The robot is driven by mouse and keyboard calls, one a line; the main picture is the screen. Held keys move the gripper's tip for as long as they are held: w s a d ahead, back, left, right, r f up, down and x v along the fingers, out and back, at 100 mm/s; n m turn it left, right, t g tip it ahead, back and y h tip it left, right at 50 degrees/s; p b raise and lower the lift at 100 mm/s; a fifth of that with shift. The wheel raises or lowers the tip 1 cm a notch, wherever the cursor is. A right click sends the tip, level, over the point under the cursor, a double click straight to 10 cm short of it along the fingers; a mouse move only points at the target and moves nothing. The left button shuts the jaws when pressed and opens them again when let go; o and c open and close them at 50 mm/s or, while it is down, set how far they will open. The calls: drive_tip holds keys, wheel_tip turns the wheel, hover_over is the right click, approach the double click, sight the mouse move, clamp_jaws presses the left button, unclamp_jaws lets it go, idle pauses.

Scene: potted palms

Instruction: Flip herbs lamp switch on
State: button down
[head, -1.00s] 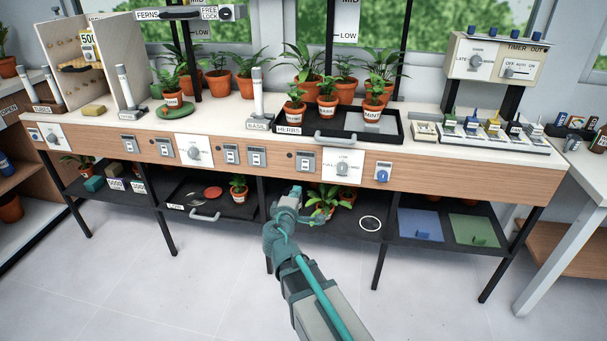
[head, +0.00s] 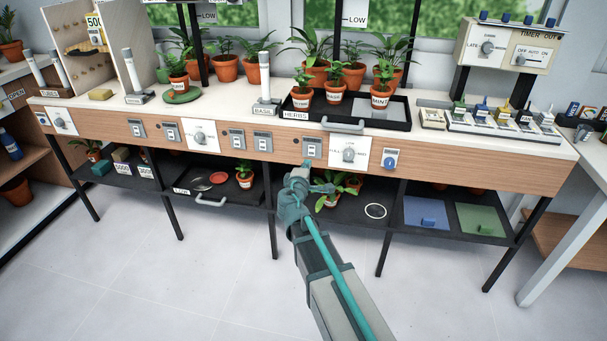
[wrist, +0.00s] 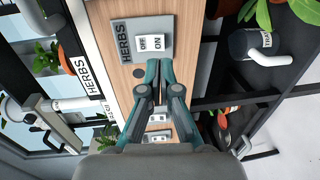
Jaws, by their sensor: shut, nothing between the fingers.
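The herbs lamp switch (head: 312,148) is a grey plate with a white rocker on the wooden front panel, below the tray labelled HERBS. In the wrist view the switch plate (wrist: 151,27) reads HERBS, and its rocker (wrist: 151,44) has OFF on the left half and ON on the right half. Which half is pressed in is too small to tell. My gripper (head: 305,167) is shut and empty, just below the switch in the head view. In the wrist view the fingertips of my gripper (wrist: 159,64) lie close by the rocker; I cannot tell whether they touch.
A round dial (head: 349,155) and a blue-knobbed control (head: 390,160) sit right of the switch; another switch (head: 263,142) sits left. The black herbs tray (head: 398,122) has a grey handle (head: 343,126) above the panel. A potted plant (head: 332,199) stands on the lower shelf near my arm.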

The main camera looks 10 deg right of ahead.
sight(311, 154)
drive_tip(key=x, duration=0.6)
idle(0.3)
drive_tip(key=f+b, duration=0.1)
drive_tip(key=b, duration=0.2)
drive_tip(key=shift+w+b, duration=0.2)
drive_tip(key=shift+b, duration=0.2)
drive_tip(key=shift+r+t, duration=0.3)
drive_tip(key=shift+r, duration=0.15)
drive_tip(key=f+b+v, duration=0.1)
drive_tip(key=f+v, duration=0.2)
drive_tip(key=v, duration=1)
drive_tip(key=shift+s, duration=0.4)
drive_tip(key=shift+a, duration=0.1)
